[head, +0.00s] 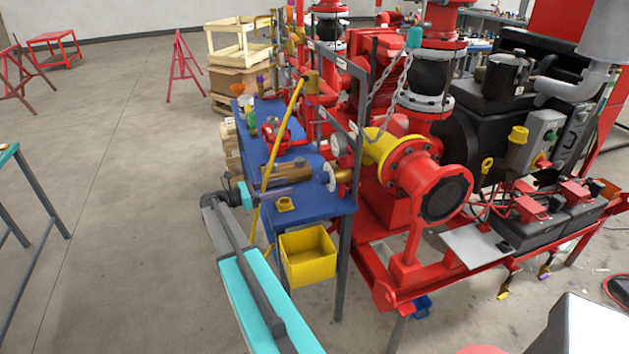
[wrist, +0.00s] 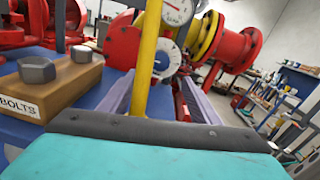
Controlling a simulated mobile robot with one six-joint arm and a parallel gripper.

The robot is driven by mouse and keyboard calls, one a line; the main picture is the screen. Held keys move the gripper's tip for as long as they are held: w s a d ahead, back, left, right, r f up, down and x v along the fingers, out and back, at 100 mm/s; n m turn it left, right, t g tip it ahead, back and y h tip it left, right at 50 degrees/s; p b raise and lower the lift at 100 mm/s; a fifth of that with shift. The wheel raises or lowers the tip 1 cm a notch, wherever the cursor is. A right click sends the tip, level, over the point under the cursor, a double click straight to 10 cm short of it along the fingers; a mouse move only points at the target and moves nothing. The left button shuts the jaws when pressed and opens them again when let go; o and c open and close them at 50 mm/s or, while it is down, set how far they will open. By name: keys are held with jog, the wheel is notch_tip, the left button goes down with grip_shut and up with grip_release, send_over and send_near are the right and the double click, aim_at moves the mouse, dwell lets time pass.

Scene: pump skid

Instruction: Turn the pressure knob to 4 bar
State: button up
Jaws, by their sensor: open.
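The pressure knob (head: 330,177) is a pale round dial on the brass fitting at the blue bench's right end. In the wrist view its white scaled face (wrist: 165,57) shows ahead, partly covered by a yellow hose; its setting is too small to read. A pressure gauge (head: 340,146) sits just above it, and its white face also shows at the top of the wrist view (wrist: 177,11). My gripper (head: 280,191) is open, left of the knob and apart from it. Its two grey fingers (wrist: 157,94) stand either side of the view, pointing toward the knob.
The yellow hose (head: 273,150) crosses close to my gripper; in the wrist view (wrist: 148,58) it runs between camera and knob. A wooden bolt block (wrist: 62,88) stands left of my fingers. A yellow bin (head: 308,258) hangs below the bench. Open floor (head: 130,180) lies left.

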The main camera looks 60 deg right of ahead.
aim_at(319, 178)
jog(key=p+x, duration=0.4)
jog(key=x, duration=0.8)
jog(key=shift+s+d+f, duration=0.1)
jog(key=shift+s+d, duration=0.2)
jog(key=shift+d, duration=0.2)
jog(key=c, duration=1.1)
jog(key=shift+o, duration=0.2)
jog(key=shift+a, duration=0.2)
jog(key=shift+d, duration=0.15)
